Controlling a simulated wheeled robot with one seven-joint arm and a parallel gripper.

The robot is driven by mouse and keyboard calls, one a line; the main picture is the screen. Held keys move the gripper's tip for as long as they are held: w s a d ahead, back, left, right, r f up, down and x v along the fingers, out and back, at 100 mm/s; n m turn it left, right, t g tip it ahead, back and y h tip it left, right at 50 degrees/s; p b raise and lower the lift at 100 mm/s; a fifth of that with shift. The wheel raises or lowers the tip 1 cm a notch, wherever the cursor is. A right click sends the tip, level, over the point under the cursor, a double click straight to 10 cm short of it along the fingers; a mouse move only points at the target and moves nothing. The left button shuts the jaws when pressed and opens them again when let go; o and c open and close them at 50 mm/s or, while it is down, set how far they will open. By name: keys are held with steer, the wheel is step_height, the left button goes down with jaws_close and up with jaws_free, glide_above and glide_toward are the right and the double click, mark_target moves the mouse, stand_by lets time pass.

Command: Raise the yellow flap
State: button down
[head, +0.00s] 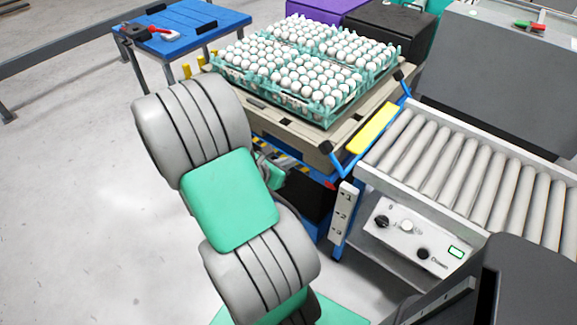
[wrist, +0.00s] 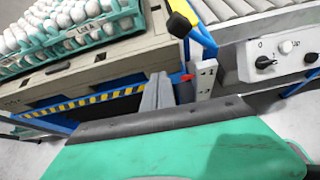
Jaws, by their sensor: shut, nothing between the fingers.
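The yellow flap (head: 373,128) is a narrow plate between the egg pallet and the roller conveyor, beside a blue bar with black ends. I cannot tell its exact tilt. In the wrist view a yellow part of it (wrist: 199,36) shows at the top, near a black knob (wrist: 181,24). My gripper's grey fingers (wrist: 157,94) are shut and empty, below and left of the knob and apart from it. In the head view my arm hides most of the gripper.
Egg trays (head: 312,119) stand on a beige pallet (head: 300,139) on a blue lift. The roller conveyor (head: 470,165) and its control panel (head: 420,236) are on the right. A numbered button post (head: 342,215) stands close to the flap. Open floor lies left.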

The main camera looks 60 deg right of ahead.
steer(key=s+d+b, duration=0.1)
steer(key=d+b, duration=0.2)
steer(key=d, duration=0.7)
steer(key=shift+s, duration=0.4)
steer(key=shift+r, duration=0.1)
